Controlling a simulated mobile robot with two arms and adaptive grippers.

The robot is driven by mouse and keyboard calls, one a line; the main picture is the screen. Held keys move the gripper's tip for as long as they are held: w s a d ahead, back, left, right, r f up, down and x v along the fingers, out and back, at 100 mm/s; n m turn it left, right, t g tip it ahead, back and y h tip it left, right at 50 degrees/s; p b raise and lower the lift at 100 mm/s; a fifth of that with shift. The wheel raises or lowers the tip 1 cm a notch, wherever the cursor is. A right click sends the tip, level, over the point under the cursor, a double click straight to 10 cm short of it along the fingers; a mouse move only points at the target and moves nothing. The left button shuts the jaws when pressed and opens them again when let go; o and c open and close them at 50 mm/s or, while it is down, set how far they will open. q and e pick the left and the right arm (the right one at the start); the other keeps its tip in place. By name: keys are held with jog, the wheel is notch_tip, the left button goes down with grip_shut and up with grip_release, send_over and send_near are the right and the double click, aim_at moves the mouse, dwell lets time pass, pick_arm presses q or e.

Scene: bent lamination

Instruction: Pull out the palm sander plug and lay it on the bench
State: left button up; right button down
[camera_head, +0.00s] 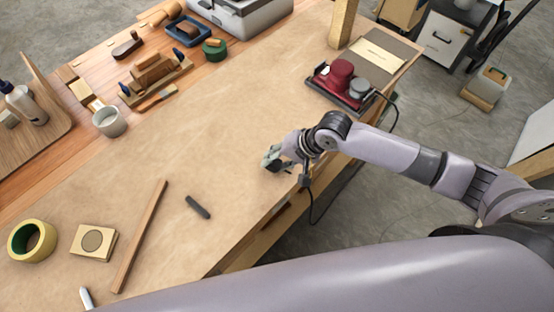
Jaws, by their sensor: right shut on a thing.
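The palm sander (341,83), dark red with a black base, sits near the right end of the bench (190,145). Its black cord (396,116) drops over the bench's front edge, passes behind my right arm, and hangs in a loop (314,218) that rises to my right wrist. My right gripper (271,160) is just above the paper-covered bench top near the front edge, shut on the plug; the plug itself is mostly hidden by the fingers and wrist. I cannot make out a socket. My left gripper is not in view.
A dark grey stick (198,207), a wooden strip (140,236), a square block (93,242) and a yellow tape roll (32,241) lie to the left. A wooden post (343,22) stands behind the sander. The bench middle is clear.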

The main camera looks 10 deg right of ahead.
jog(key=shift+f, duration=0.2)
dwell(0.3)
jog(key=c, duration=1.1)
grip_release()
jog(key=shift+o, duration=0.2)
jog(key=shift+d, duration=0.1)
